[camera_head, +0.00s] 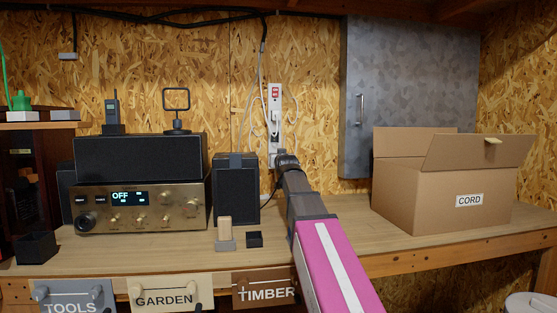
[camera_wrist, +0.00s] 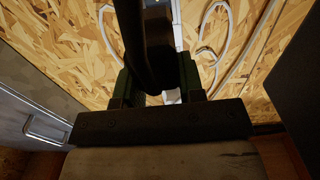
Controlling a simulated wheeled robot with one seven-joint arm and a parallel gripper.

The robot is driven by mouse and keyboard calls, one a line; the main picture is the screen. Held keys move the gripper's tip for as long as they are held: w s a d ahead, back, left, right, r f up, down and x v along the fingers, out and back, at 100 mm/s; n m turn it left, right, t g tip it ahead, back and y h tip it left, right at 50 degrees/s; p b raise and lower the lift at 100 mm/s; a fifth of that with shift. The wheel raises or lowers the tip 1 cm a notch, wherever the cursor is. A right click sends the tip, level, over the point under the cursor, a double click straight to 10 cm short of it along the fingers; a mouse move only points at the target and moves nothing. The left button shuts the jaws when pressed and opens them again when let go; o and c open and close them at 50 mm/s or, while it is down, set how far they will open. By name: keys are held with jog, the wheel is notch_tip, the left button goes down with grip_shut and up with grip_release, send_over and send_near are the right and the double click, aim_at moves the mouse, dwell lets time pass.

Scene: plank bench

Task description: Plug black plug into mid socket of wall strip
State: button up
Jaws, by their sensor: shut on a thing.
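The white wall strip (camera_head: 274,112) is mounted upright on the chipboard wall, with a red switch at its top. A white plug (camera_head: 273,127) with a white cable sits on its upper part. My gripper (camera_head: 285,162) is at the strip's lower end, shut on the black plug (camera_wrist: 157,35). The plug and its thick black cable lie between the fingers in the wrist view and hide much of the strip (camera_wrist: 178,38). The gripper hides the lower sockets in the head view. I cannot tell whether the plug touches the strip.
A black speaker (camera_head: 236,194) and a brass-fronted radio (camera_head: 140,207) stand left of my arm. A grey metal cabinet (camera_head: 410,95) hangs to the right, above an open cardboard box (camera_head: 425,205). White cables (camera_wrist: 222,35) loop near the strip. Bench between arm and box is clear.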

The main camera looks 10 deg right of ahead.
jog(key=shift+s, duration=0.55)
jog(key=shift+r, duration=0.1)
notch_tip(320, 180, up, 10)
jog(key=shift+w, duration=0.3)
jog(key=shift+w, duration=2.75)
jog(key=shift+w, duration=1.75)
